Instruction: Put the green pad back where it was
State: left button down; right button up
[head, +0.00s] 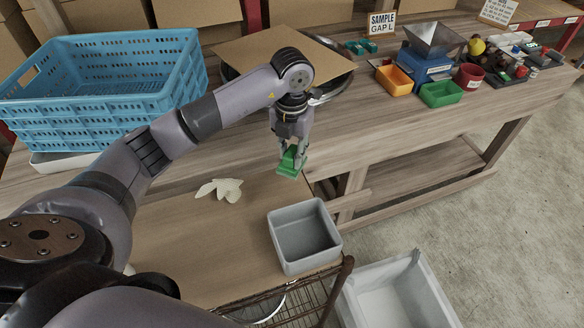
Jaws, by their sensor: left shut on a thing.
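The green pad (290,163) is held between the fingers of my left gripper (292,150). The gripper points down near the front edge of the wooden bench, and the pad shows below its fingertips. I cannot tell whether the pad touches the surface beneath it. The fingers cover part of the pad. My right gripper is not in view.
A grey bin (278,250) and pale gloves (222,188) are on the brown cart top (180,245) in front. A blue crate (100,110) stands on the bench (380,140) at left. A cardboard sheet (318,68) lies behind the gripper. Small bins (441,95) stand at right.

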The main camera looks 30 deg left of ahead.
pick_arm(q)
jog(key=shift+s+f, duration=0.1)
jog(key=shift+f, duration=0.65)
jog(key=shift+d+f, duration=0.1)
jog(key=shift+f, duration=0.6)
notch_tip(320, 180, down, 4)
jog(key=shift+p, duration=0.7)
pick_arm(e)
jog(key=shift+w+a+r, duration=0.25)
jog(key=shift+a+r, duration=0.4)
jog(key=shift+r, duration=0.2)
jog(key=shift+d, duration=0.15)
pick_arm(q)
jog(key=shift+f, duration=0.2)
jog(key=c, duration=1.3)
grip_release()
jog(key=shift+c, duration=0.2)
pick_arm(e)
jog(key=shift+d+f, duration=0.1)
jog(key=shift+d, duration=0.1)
pick_arm(q)
jog(key=shift+r, duration=0.1)
